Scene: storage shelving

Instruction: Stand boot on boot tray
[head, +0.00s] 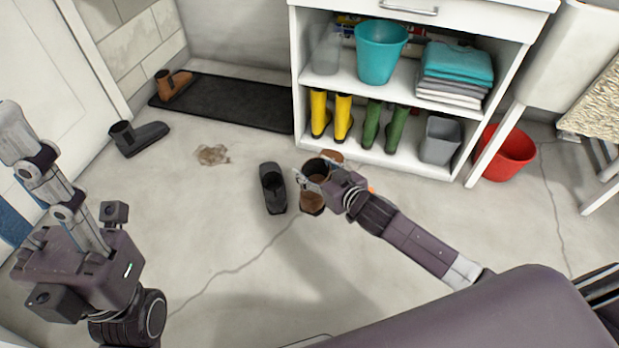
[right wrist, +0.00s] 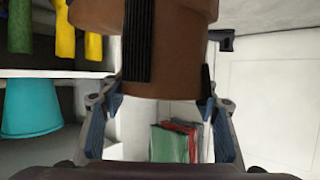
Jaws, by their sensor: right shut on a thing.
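The boot tray (head: 240,103) is a long black mat on the floor by the back wall. A brown boot (head: 175,84) stands at its left end. Another brown boot (head: 313,203) is in front of the shelf, partly hidden by my right gripper (head: 322,180). The right wrist view shows this boot's brown shaft with a black strip (right wrist: 165,75) between the two fingers of my right gripper (right wrist: 160,105), which is shut on it. My left gripper (head: 45,165) is raised at the left, away from the boots; its finger opening is unclear.
Another dark boot (head: 140,138) lies near the door. A brownish patch (head: 212,154) marks the floor. The white shelf (head: 297,90) holds yellow and green boots. A red bucket (head: 507,155) stands right.

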